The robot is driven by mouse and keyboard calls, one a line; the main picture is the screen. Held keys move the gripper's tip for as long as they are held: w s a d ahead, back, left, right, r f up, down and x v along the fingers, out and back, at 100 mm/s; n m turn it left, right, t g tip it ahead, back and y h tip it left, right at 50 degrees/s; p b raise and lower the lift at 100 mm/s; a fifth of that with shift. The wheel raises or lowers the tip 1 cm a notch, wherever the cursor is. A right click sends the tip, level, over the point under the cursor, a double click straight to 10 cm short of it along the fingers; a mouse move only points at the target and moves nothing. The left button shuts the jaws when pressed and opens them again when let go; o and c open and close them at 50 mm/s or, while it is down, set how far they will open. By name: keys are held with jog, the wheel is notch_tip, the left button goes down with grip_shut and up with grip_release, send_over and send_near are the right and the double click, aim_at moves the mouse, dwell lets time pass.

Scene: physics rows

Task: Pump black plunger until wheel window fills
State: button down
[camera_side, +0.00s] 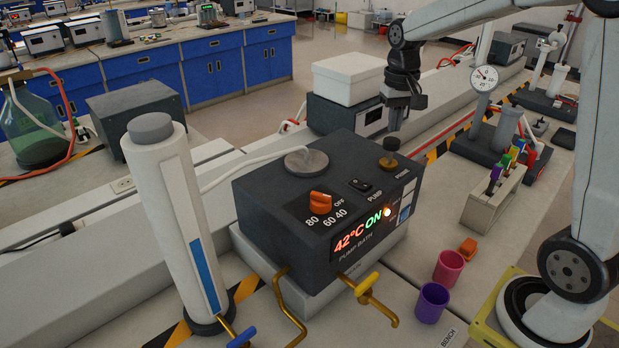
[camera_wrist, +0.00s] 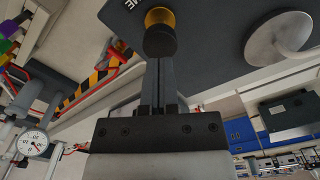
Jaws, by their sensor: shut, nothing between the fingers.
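The black plunger (camera_side: 390,162) is a dark knob on a stem at the back right of the dark pump bath's (camera_side: 285,225) top. It also shows in the wrist view (camera_wrist: 160,42), with a brass-coloured part beside it. My gripper (camera_side: 394,126) is shut and empty, above the plunger in the side view. In the wrist view, my shut fingertips (camera_wrist: 160,62) line up with the knob and overlap it; I cannot tell whether they touch. A small pale and blue panel (camera_side: 405,206) is on the bath's right front; I cannot make out a wheel or fill in it.
The bath's display reads 42°C ON. A white cylinder (camera_side: 170,215) stands at left. A white box (camera_side: 348,78) is behind the bath. Brass taps (camera_side: 368,290) stick out in front. Pink (camera_side: 449,268) and purple (camera_side: 432,302) cups and a tube rack (camera_side: 494,195) stand at right.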

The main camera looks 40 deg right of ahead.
aim_at(392, 140)
jog(key=shift+f, duration=0.4)
jog(key=shift+f, duration=0.35)
jog(key=shift+f, duration=0.35)
jog(key=shift+f, duration=1.1)
jog(key=shift+r, duration=2.2)
jog(key=shift+f, duration=0.4)
jog(key=shift+f, duration=0.35)
